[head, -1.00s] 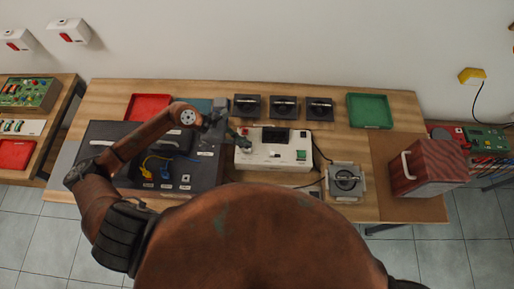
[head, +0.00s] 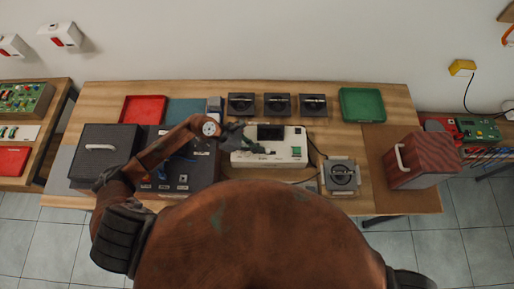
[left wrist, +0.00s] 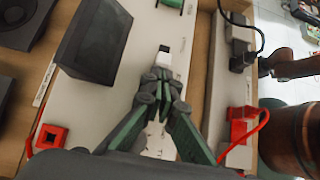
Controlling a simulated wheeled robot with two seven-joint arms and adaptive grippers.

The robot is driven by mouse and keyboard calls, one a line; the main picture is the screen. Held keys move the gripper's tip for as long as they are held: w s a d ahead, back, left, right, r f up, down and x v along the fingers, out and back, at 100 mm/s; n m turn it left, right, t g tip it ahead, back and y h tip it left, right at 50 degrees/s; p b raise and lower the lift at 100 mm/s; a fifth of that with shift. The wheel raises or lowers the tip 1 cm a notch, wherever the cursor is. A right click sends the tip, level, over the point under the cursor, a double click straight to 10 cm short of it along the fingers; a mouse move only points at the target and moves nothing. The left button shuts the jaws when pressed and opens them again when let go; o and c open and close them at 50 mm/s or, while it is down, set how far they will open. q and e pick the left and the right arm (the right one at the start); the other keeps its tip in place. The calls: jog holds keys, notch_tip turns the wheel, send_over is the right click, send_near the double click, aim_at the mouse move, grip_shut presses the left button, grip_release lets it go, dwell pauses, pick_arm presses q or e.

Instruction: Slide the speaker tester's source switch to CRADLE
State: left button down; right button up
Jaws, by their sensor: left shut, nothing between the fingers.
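The speaker tester (head: 240,159) is a white box with a dark screen (head: 270,132), in the middle of the table in the head view. Its pale top panel (left wrist: 135,20) fills much of the left wrist view, with the dark screen (left wrist: 95,38) standing up at left. My left gripper (left wrist: 157,76) is shut and empty, its green fingertips low over the panel. Just beyond the tips is a small white slider in a dark slot (left wrist: 165,50), probably the source switch. Contact cannot be told. The fingers hide part of the panel and its labels. My right gripper is out of view.
Three dark speaker units (head: 277,104) stand behind the tester. Another unit in a grey cradle (head: 341,175) is at right, beside a reddish-brown speaker box (head: 421,163). A red plug with cable (left wrist: 243,120) sits beside the panel. A green tray (head: 364,105) is at back right.

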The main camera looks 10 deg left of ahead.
aim_at(268, 150)
pick_arm(q)
jog(key=shift+d, duration=0.1)
jog(key=d, duration=0.2)
jog(key=shift+w+d+b, duration=0.3)
jog(key=shift+d+b, duration=0.05)
jog(key=shift+d, duration=0.05)
jog(key=shift+a+r, duration=0.25)
jog(key=shift+r, duration=0.05)
jog(key=p+v, duration=0.2)
jog(key=v, duration=0.7)
jog(key=shift+a, duration=0.3)
